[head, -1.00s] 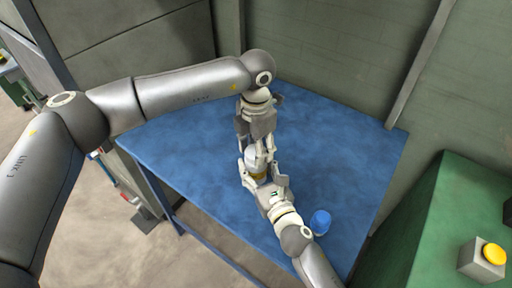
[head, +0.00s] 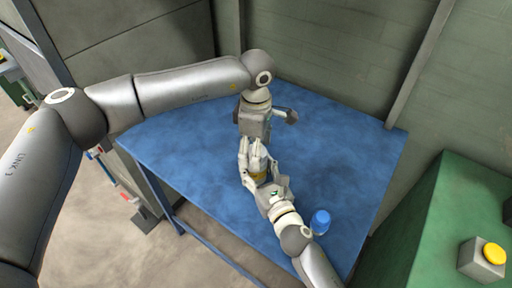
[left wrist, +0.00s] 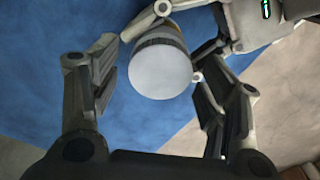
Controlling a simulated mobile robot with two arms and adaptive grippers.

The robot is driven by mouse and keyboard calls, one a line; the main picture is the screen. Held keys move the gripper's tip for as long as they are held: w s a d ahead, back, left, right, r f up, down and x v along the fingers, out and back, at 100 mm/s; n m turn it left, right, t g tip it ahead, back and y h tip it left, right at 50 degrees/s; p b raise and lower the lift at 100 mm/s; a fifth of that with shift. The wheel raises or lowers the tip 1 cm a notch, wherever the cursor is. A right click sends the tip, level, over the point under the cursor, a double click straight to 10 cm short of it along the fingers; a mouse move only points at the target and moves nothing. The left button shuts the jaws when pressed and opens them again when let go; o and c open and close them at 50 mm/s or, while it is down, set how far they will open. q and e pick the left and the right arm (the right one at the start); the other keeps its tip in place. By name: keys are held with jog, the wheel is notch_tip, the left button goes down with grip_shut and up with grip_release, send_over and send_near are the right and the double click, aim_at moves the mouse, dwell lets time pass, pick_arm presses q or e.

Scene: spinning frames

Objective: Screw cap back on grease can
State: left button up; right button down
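The grease can (head: 259,174) is a small can with a yellowish band, held upright above the blue table. My right gripper (head: 257,170) is shut around its side. In the left wrist view a plain white round top (left wrist: 160,70) faces my camera, with a darker rim behind it; I cannot tell whether this is the cap seated on the can. My left gripper (head: 256,145) is just above the can. Its fingers stand open on both sides of the white top in the left wrist view (left wrist: 158,85), with gaps at both sides.
A blue cylindrical container (head: 320,222) stands on the blue table (head: 345,150), right of my right wrist. A green cabinet (head: 440,220) with a yellow button box (head: 484,259) is at the right. A wall closes off the back. The table's right half is mostly clear.

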pick_arm(q)
jog(key=shift+r, duration=0.1)
notch_tip(320, 180, up, 12)
dwell(0.6)
pick_arm(e)
jog(key=c, duration=0.5)
grip_release()
jog(key=v, duration=1.2)
